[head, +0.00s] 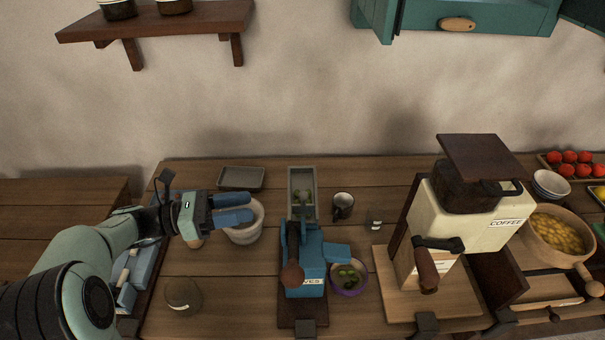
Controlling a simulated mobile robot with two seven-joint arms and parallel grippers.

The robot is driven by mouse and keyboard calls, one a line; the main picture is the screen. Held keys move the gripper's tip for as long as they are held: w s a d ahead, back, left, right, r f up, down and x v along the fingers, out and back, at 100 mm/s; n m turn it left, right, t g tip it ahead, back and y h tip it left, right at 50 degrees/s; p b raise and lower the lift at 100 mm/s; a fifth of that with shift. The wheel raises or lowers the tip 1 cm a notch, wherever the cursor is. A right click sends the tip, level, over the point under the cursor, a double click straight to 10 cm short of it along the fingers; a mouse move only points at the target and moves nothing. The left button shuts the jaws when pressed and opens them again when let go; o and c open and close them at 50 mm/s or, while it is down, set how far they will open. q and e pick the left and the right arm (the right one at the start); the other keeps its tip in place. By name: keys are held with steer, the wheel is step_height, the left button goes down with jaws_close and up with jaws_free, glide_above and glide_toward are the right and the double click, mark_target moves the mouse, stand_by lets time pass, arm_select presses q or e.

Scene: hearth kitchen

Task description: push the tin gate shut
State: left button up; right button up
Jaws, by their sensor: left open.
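A blue machine (304,265) with a partly hidden label stands on a dark board in the middle of the counter. It has a round brown knob (292,275) and a blue flap-like part (336,254) at its right. A narrow grey tin trough (302,178) with some green pieces in it lies behind the machine. I cannot tell for sure which part is the tin gate, or how far it is open. My left gripper (251,206) is open and empty, left of the machine and trough. It overlaps a white pot (246,233) in the picture. My right gripper is out of view.
A purple-rimmed bowl (348,291) of green pieces sits right of the machine. A dark mug (343,201), a small jar (374,218) and a cream coffee grinder (457,213) stand further right. A grey tray (241,171) lies behind; a glass (183,297) stands front left.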

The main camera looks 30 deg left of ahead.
mark_target(304, 198)
arm_select(q)
steer(key=x, duration=1.3)
steer(key=shift+w+d, duration=0.15)
steer(key=shift+d, duration=0.05)
jaws_close()
